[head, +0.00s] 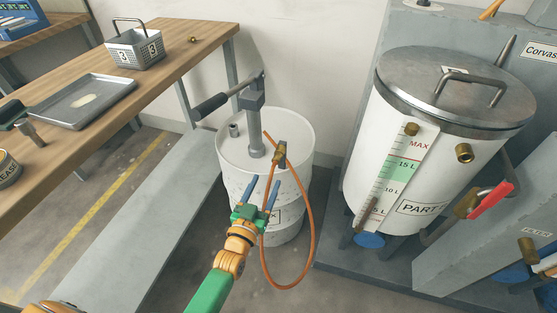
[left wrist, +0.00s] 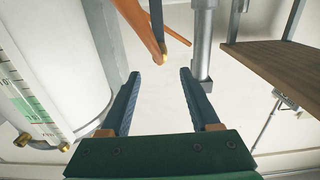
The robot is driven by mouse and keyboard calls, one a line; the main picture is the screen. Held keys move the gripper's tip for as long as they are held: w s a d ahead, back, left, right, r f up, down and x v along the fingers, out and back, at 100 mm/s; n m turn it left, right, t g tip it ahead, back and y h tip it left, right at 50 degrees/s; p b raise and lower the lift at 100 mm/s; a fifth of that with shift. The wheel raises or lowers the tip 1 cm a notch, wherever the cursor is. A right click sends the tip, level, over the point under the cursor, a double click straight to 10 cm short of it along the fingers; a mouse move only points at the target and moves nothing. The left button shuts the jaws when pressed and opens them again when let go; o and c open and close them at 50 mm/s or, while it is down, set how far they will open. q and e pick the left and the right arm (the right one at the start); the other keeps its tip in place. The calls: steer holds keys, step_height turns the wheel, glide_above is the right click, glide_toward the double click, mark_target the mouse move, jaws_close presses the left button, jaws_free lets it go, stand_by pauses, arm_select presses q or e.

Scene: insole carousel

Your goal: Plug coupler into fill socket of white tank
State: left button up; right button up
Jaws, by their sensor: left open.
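The white tank (head: 408,170) stands at the right with a metal lid and a level gauge. A brass socket (head: 464,153), which looks like the fill socket, sticks out of its front to the right of the gauge. The brass and dark coupler (head: 280,153) is at the top of an orange hose (head: 313,225), beside the drum pump. In the left wrist view a brass tip (left wrist: 164,48) shows beyond the fingers, near orange hose. My left gripper (head: 261,187) is open and empty, just below the coupler in the head view and apart from it. My right gripper is out of view.
A white drum (head: 232,165) with a hand pump (head: 253,125) stands behind my left gripper. A wooden bench (head: 185,50) at left holds a numbered basket (head: 134,50) and a grey tray (head: 85,103). A red-handled valve (head: 490,200) sticks out low on the tank's right.

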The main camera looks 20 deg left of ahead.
mark_target(273, 168)
arm_select(q)
steer(key=w+b, duration=0.1)
steer(key=w, duration=0.1)
steer(key=w+b, duration=0.2)
steer(key=w, duration=0.1)
steer(key=w+b, duration=0.2)
steer(key=shift+w+d+f, duration=0.15)
steer(key=shift+w+f, duration=0.1)
steer(key=shift+w+r+b, duration=0.15)
steer(key=shift+w+b, duration=0.15)
steer(key=shift+w, duration=0.4)
stand_by(0.4)
jaws_close()
stand_by(1.2)
steer(key=shift+r, duration=0.1)
